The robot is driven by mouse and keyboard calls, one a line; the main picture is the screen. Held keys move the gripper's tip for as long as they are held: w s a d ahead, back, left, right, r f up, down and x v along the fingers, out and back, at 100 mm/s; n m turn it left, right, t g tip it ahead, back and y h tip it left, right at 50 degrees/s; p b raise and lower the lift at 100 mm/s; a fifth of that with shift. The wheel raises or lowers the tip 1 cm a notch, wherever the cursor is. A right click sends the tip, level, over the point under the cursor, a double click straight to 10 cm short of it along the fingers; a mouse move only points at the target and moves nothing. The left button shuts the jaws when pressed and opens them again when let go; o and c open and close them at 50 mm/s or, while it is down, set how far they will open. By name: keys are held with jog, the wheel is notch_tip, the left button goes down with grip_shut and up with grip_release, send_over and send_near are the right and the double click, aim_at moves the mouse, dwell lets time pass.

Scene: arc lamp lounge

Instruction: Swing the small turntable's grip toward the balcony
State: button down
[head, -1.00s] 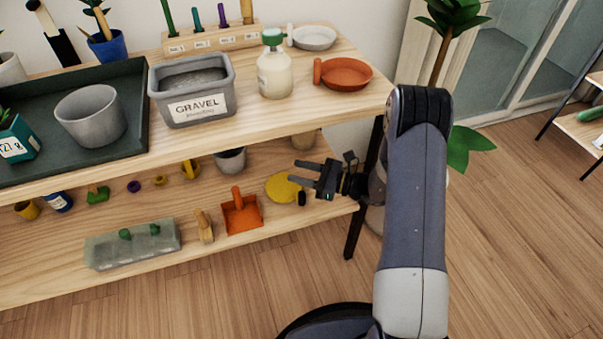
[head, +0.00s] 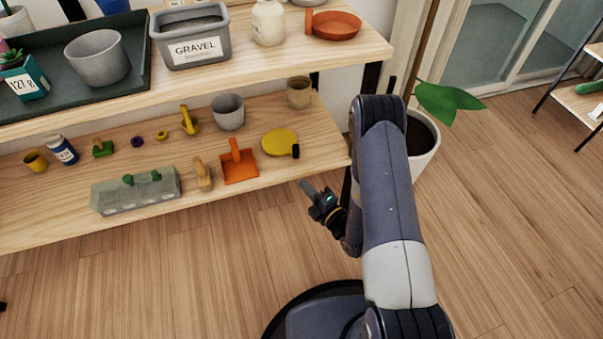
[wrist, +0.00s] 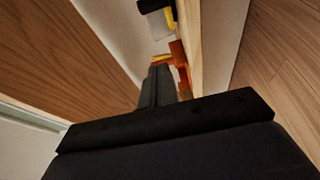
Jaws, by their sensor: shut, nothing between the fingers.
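The small turntable is a yellow disc (head: 278,142) lying on the lower shelf near its right end. Its short black grip (head: 295,152) sticks out at the disc's front right. My gripper (head: 304,186) is in front of the lower shelf's edge, below and slightly right of the grip in the head view, apart from it. The fingers are together and empty; they also show in the wrist view (wrist: 158,82), pointing along the shelf edge. Whether the yellow bits in the wrist view are the turntable, I cannot tell.
An orange dustpan (head: 240,168) lies left of the turntable, and a tan pot (head: 299,92) stands behind it. The upper shelf (head: 345,58) overhangs the back. A potted plant (head: 425,150) stands right of the shelf. Glass doors (head: 490,50) are at upper right. The floor in front is clear.

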jog(key=b+x, duration=0.2)
jog(key=x, duration=0.8)
jog(key=shift+w+d+b, duration=0.5)
jog(key=shift+w+d, duration=0.4)
jog(key=shift+d, duration=0.15)
jog(key=shift+w+d, duration=0.35)
jog(key=shift+w, duration=0.15)
jog(key=shift+w+d, duration=0.1)
jog(key=shift+d, duration=0.1)
jog(key=shift+w+d+n+g+y+b, duration=0.3)
jog(key=shift+d+n+g+y+b, duration=0.15)
jog(key=shift+n+g+y, duration=0.3)
jog(key=shift+y, duration=0.25)
jog(key=shift+s, duration=0.1)
